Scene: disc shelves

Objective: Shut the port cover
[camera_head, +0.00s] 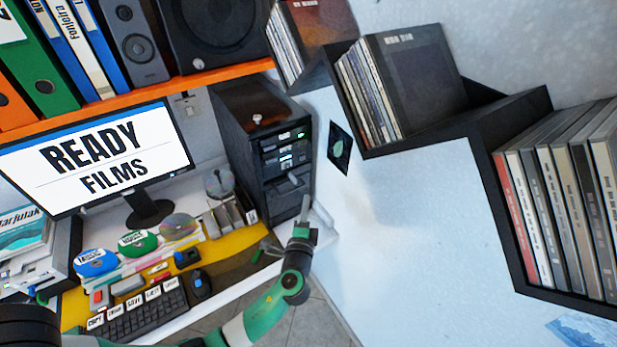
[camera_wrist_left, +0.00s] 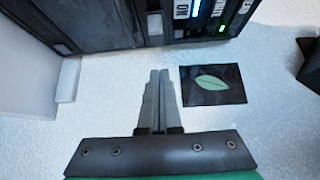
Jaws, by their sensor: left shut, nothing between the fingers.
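The black computer tower (camera_head: 262,150) stands at the back of the desk, its front with lit panels turned to the right. A small grey flap (camera_head: 292,181), which looks like the port cover, stands out from the lower front. A grey piece (camera_wrist_left: 155,24) sticks out from the tower in the left wrist view too, but I cannot tell its exact angle. My left gripper (camera_head: 304,205) is just below and right of the flap, apart from it. Its fingers (camera_wrist_left: 159,75) are together and empty. My right gripper is not in view.
A dark card with a green leaf (camera_head: 340,148) is on the white wall right of the tower. Black disc shelves (camera_head: 450,125) jut out at upper right. A monitor (camera_head: 95,158), keyboard (camera_head: 140,315) and discs crowd the desk at left.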

